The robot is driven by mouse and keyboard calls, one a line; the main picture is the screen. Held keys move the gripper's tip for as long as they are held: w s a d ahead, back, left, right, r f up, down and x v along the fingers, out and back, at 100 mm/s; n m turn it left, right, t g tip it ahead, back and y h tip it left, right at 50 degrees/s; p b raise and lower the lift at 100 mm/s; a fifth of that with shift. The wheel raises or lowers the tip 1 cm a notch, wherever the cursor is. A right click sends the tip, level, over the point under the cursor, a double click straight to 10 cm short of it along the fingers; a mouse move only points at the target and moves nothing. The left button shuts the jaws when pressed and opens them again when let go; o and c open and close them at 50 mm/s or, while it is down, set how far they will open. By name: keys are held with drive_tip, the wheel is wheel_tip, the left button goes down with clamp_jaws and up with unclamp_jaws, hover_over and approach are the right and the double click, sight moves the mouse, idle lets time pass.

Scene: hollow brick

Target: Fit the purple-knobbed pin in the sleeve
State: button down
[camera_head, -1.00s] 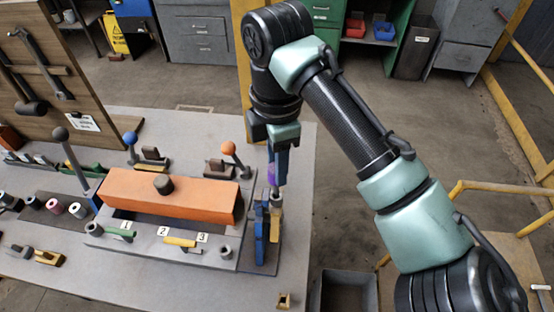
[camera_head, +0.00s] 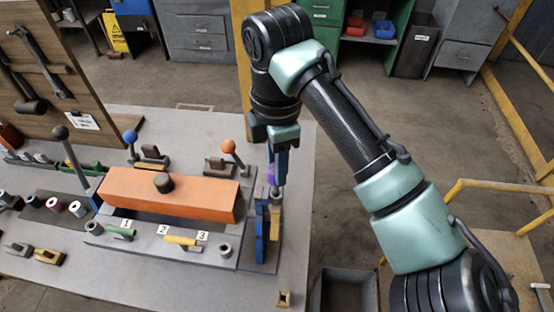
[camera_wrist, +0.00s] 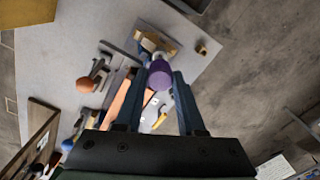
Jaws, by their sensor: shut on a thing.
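My gripper (camera_head: 279,172) points down over the right end of the fixture, and its blue fingers are shut on the purple-knobbed pin. The purple knob (camera_head: 271,175) shows beside a finger. In the wrist view the knob (camera_wrist: 160,76) sits between the fingertips. A grey metal part (camera_head: 277,193) shows just below the knob; I cannot tell whether it is the pin's shaft or the sleeve. It stands beside the blue upright bracket (camera_head: 261,238). The pin's tip is hidden, so I cannot tell whether it is in the sleeve.
A long orange block (camera_head: 170,196) with a dark knob lies across the fixture, left of my gripper. An orange-balled lever (camera_head: 229,147) stands close behind it. A small brass block (camera_head: 284,299) lies at the front edge. A grey bin (camera_head: 343,291) stands right of the table.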

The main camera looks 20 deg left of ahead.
drive_tip(key=shift+f+b, duration=1.4)
drive_tip(key=shift+f, duration=1.1)
drive_tip(key=shift+c, duration=2.2)
unclamp_jaws()
drive_tip(key=shift+r, duration=0.15)
wheel_tip(320, 180, up, 11)
drive_tip(key=shift+r, duration=0.85)
drive_tip(key=shift+a, duration=0.1)
